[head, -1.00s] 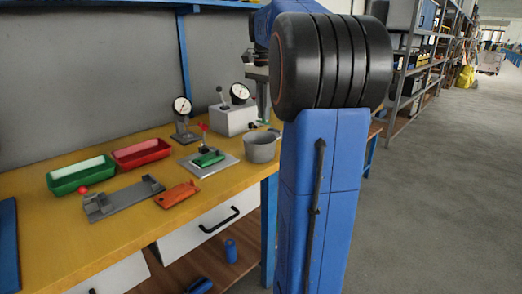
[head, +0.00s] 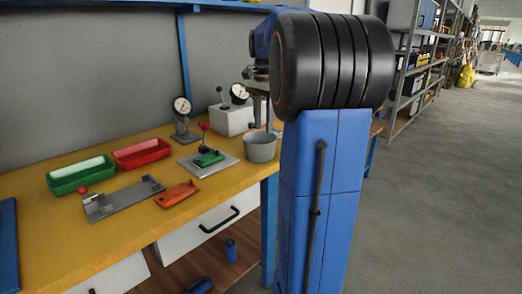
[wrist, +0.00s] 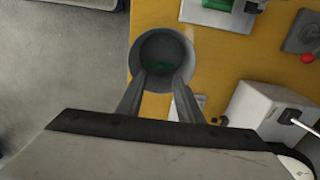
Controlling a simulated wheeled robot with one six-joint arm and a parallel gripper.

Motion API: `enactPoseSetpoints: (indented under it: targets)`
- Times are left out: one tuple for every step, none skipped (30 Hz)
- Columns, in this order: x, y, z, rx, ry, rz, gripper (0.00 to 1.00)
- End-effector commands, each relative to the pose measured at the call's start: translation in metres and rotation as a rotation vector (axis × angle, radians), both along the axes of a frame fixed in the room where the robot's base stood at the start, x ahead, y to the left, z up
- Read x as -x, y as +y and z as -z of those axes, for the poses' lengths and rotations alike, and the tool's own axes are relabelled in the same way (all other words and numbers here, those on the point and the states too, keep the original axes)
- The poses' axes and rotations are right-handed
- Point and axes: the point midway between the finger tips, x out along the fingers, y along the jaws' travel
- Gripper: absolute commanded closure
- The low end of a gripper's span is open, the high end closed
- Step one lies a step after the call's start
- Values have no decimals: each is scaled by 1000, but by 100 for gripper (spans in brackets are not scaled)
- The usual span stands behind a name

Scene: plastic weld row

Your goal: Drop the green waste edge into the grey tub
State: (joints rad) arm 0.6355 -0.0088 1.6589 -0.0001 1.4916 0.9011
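The grey tub (head: 260,148) stands at the right end of the yellow bench. In the wrist view the round tub (wrist: 137,54) lies beneath my gripper (wrist: 160,80). The two fingers are spread apart over the tub's near rim, with a clear gap between them. In the head view my gripper (head: 262,112) is above the tub, partly hidden by my arm.
A green part (head: 208,158) sits on a grey plate fixture left of the tub. A white block (head: 233,120) with a lever and dial gauges stand behind. Green (head: 80,175) and red (head: 141,153) trays, a grey bracket (head: 123,198) and an orange part (head: 177,194) lie further left.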

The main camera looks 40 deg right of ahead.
Motion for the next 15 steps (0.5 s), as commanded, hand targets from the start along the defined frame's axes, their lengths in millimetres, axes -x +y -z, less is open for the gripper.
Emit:
enactPoseSetpoints:
  targets:
    - [0,0,0,0,0,0,67]
    - [0,0,0,0,0,0,67]
    - [0,0,0,0,0,0,67]
    - [0,0,0,0,0,0,67]
    - [0,0,0,0,0,0,67]
    - [0,0,0,0,0,0,67]
    - [0,0,-1,0,0,0,67]
    - [0,0,-1,0,0,0,67]
    - [0,0,-3,1,-1,0,67]
    - [0,0,-5,1,-1,0,67]
    - [-1,0,-8,1,-2,0,67]
    - [-1,0,-12,1,-2,0,67]
    - [-1,0,-16,1,-1,0,67]
    - [-1,0,-21,1,-2,0,67]
    - [-1,-1,-28,2,-3,0,67]
